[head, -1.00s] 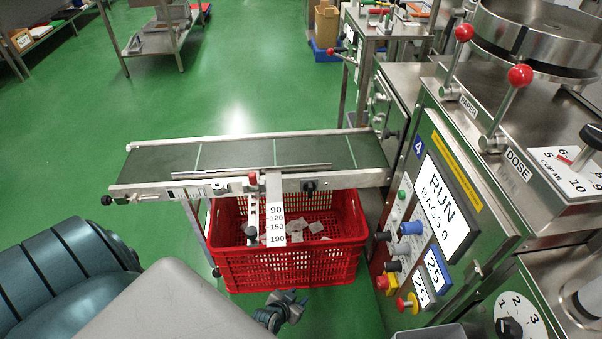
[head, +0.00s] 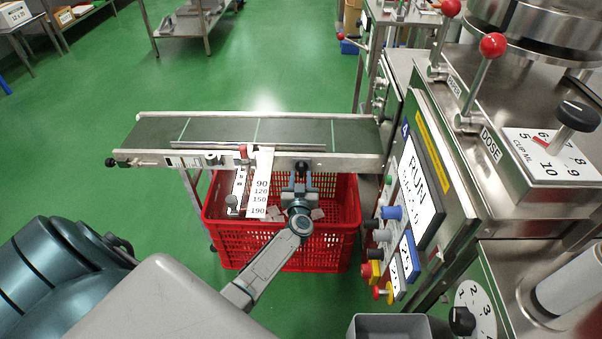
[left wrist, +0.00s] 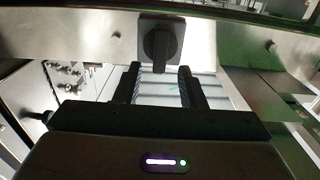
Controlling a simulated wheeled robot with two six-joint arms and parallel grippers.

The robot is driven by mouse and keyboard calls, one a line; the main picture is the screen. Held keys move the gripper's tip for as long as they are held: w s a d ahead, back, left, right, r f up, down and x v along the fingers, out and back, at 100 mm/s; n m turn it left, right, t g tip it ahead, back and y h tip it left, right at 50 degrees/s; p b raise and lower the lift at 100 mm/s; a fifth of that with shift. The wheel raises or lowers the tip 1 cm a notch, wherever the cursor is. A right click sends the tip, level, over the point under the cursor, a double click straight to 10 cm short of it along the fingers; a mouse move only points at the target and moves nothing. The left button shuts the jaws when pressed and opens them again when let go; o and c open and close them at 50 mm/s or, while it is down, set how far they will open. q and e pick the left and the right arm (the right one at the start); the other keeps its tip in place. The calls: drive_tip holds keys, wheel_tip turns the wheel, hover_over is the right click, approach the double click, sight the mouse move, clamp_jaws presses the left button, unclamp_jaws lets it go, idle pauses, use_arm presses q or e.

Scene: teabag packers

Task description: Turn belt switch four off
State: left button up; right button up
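The belt switch (head: 302,166) is a black rotary knob on the front rail of the short green conveyor belt (head: 225,131). In the left wrist view the switch (left wrist: 157,42) has a black plate and its grip bar stands upright. My left gripper (head: 300,183) is just in front of and below the switch. In the left wrist view its two dark fingers (left wrist: 159,72) are apart with nothing between them, their tips just short of the knob. Contact is not visible. My right gripper is not in view.
A red crate (head: 225,252) with several teabags stands under the belt. The packing machine's panel (head: 420,185), reading RUN, is to the right with buttons and knobs. A scale plate (head: 260,185) hangs left of the switch. A grey bin (head: 390,325) is at the bottom.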

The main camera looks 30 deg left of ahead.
sight(301, 170)
use_arm(q)
drive_tip(key=shift+b+x, duration=0.3)
drive_tip(key=shift+x, duration=1.4)
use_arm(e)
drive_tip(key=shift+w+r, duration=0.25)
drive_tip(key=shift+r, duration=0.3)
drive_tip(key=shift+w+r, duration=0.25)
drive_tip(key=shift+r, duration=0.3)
use_arm(q)
clamp_jaws()
